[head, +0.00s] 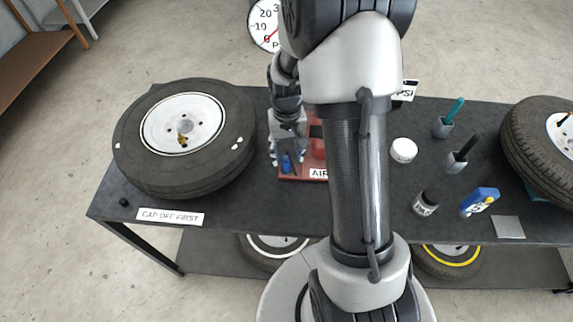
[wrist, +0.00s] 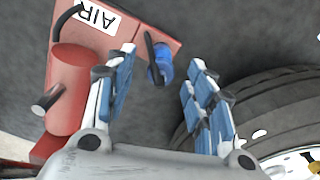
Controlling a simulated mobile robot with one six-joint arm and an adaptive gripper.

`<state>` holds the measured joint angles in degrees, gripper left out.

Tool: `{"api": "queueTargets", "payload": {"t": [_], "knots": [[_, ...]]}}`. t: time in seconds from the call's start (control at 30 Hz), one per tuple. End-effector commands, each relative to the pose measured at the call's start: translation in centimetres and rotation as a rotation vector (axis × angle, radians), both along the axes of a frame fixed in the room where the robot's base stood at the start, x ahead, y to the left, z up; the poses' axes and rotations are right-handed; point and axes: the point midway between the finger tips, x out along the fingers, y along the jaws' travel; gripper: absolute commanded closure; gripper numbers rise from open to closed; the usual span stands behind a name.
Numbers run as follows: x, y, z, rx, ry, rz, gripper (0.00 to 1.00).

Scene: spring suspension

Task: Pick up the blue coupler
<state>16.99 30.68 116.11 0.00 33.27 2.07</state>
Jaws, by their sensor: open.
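The blue coupler (wrist: 164,70) is on the end of a short black piece at the edge of the red air unit. It also shows in the head view (head: 287,164), just below my gripper's fingers. My gripper (wrist: 162,66) is open and empty, its blue-padded fingers on either side of the coupler in the wrist view. I cannot tell how far the coupler is from the fingertips. In the head view my gripper (head: 288,153) is over the left side of the red base, and my arm hides part of the unit.
A tire (head: 229,165) lies left of my gripper, close by. The red base (head: 290,175) has an AIR label and a red cylinder (wrist: 75,78).

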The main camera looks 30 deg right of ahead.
Motion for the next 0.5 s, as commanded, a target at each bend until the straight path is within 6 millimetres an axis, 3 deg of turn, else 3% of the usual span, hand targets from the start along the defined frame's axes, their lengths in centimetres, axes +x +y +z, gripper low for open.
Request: {"api": "queueTargets", "payload": {"t": [0.17,0.5], "knots": [[0.0,0.0,-1.0,0.000,0.000,0.000,0.51],[0.1,0.1,-5.4,0.000,0.000,0.000,0.51]]}}
